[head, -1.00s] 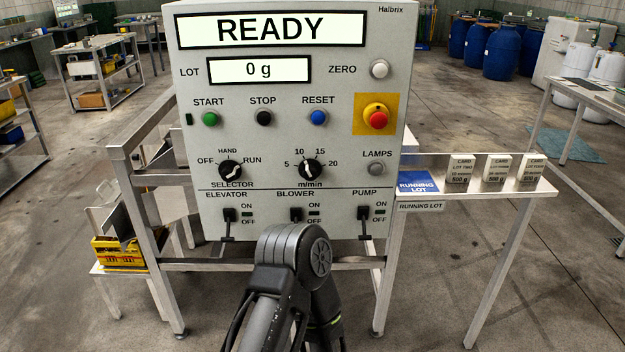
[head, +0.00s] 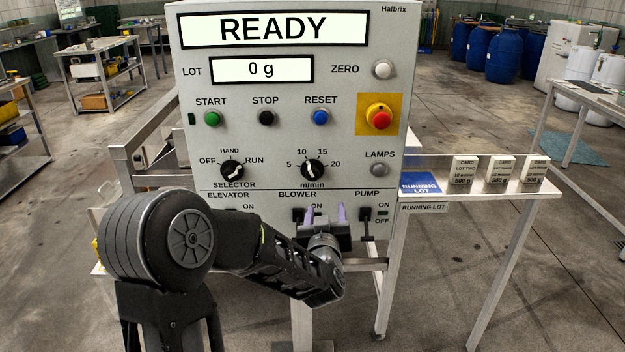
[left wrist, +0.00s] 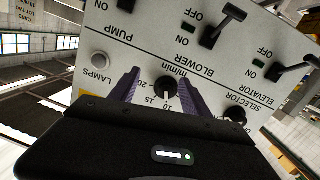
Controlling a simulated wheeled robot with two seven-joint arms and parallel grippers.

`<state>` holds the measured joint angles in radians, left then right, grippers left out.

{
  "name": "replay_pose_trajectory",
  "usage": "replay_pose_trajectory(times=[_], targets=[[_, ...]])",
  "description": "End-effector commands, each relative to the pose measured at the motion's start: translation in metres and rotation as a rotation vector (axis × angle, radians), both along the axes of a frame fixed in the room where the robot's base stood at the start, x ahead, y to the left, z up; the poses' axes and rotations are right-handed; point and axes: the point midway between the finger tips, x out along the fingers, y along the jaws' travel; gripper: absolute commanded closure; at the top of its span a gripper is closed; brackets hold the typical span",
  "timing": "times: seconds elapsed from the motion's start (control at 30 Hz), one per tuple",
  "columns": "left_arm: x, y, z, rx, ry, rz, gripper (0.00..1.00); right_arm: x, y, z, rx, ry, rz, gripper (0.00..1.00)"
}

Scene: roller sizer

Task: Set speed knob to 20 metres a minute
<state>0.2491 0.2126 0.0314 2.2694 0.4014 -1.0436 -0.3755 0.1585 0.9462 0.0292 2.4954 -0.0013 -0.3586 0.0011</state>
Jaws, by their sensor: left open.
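The speed knob (head: 312,170), a black dial marked 5, 10, 15, 20 m/min, sits on the grey control panel (head: 340,130). Its white mark points up, close to 10. In the left wrist view the panel looks upside down, and the knob (left wrist: 166,88) shows between the fingers with its mark toward the 10. My left gripper (head: 325,213) is open and empty, with pale purple fingertips pointing up. In the head view it is below the knob, in front of the blower and pump switches. The gap between fingertips (left wrist: 160,75) and panel is hard to judge.
The selector knob (head: 231,171) is left of the speed knob. The pump switch (head: 366,214) is close to my gripper's right side; the blower switch (head: 297,214) is partly hidden. The lamps button (head: 379,170) is to the right. The display (head: 272,28) reads READY.

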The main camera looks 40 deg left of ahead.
Motion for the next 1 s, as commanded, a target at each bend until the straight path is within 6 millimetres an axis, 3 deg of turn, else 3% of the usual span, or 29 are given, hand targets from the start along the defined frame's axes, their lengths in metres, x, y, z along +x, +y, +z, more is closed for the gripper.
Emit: replay_pose_trajectory(times=[0.03,0.1,0.2,0.63,1.0], targets=[[-0.004,0.013,0.021,0.023,-0.039,0.037,0.45,0.0,0.0,-0.001,0.0,0.0,0.0,1.0],[-0.009,0.025,0.038,0.043,-0.072,0.073,0.45,0.0,0.0,-0.001,0.0,0.0,0.0,1.0],[-0.012,0.03,0.048,0.056,-0.089,0.091,0.45,0.0,0.0,-0.001,0.0,0.0,0.0,1.0],[-0.005,0.034,0.047,0.053,-0.086,0.089,0.45,0.0,0.0,0.001,0.0,0.0,0.0,1.0],[0.037,0.065,0.047,0.054,-0.085,0.088,0.45,0.0,0.0,0.012,0.0,0.001,0.0,1.0]])
